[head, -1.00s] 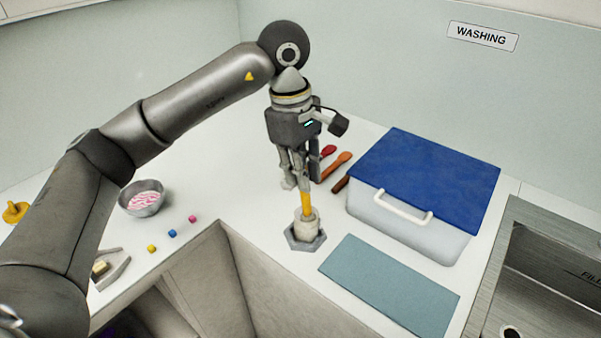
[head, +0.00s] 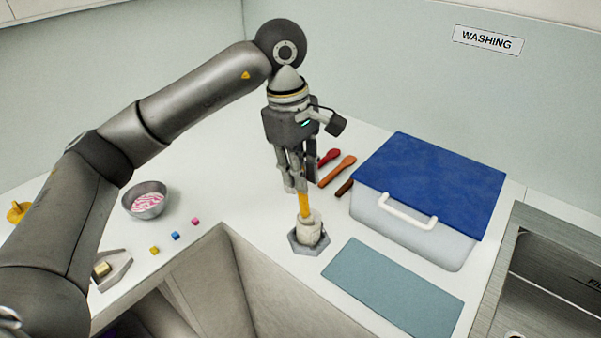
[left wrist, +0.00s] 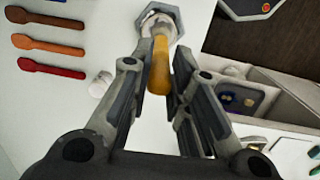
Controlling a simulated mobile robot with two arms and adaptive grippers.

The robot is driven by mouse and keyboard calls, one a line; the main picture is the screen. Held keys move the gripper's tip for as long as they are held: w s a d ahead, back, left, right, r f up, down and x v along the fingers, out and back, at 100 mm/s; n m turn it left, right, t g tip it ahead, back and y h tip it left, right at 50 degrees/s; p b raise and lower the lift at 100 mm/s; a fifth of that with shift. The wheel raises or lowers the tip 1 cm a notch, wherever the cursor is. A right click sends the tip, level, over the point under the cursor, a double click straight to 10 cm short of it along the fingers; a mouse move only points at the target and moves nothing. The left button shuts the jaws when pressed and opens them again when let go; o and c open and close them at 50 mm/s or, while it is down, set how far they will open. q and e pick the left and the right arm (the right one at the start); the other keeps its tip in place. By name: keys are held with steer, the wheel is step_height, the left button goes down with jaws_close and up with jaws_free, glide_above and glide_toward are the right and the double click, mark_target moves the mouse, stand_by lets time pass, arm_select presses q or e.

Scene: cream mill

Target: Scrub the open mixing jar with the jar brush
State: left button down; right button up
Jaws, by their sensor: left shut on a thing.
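The pale mixing jar (head: 309,230) stands upright in a grey hexagonal holder (head: 296,246) near the counter's inner corner. The jar brush's yellow handle (head: 305,205) rises from the jar's mouth, leaning slightly left; its lower end is hidden inside. My left gripper (head: 302,188) is above the jar, pointing down, shut on the handle. In the left wrist view the handle (left wrist: 159,66) lies between the fingers (left wrist: 157,85), with the jar (left wrist: 156,22) and holder (left wrist: 177,22) beyond. My right gripper is in neither view.
A blue-lidded tub (head: 415,220) and teal mat (head: 392,287) lie right of the jar, then a sink (head: 560,265). Several spoons (head: 337,171) lie behind the gripper. A bowl (head: 146,200) and small coloured cubes (head: 175,235) are left. A small white cylinder (left wrist: 100,84) stands near the fingers.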

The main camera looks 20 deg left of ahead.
arm_select(q)
steer(key=shift+r+p, duration=2.7)
steer(key=shift+r, duration=1.8)
